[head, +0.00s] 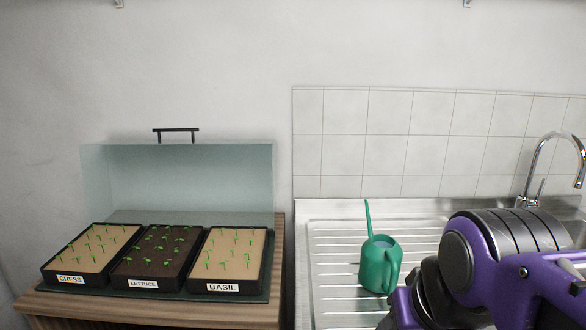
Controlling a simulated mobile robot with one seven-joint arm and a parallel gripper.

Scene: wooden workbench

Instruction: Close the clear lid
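The clear lid (178,168) stands raised, tilted up at the back of the seed trays on the wooden bench. It is a see-through bluish panel with a dark bar handle (176,130) on its top edge. Below it, three black trays sit side by side on a dark base (262,285): a cress tray (92,247) with light soil, a lettuce tray (157,253) with dark soil and a basil tray (230,252) with light soil. Small green seedlings grow in all three. My gripper is out of view; only purple and dark links of my arm show at the lower right.
A green watering can (380,264) stands on the ribbed metal drainboard (335,245), right of the bench (40,303). A chrome tap (545,165) rises at the far right. A white wall and tiles (390,145) stand behind. Space in front of the lid, above the trays, is clear.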

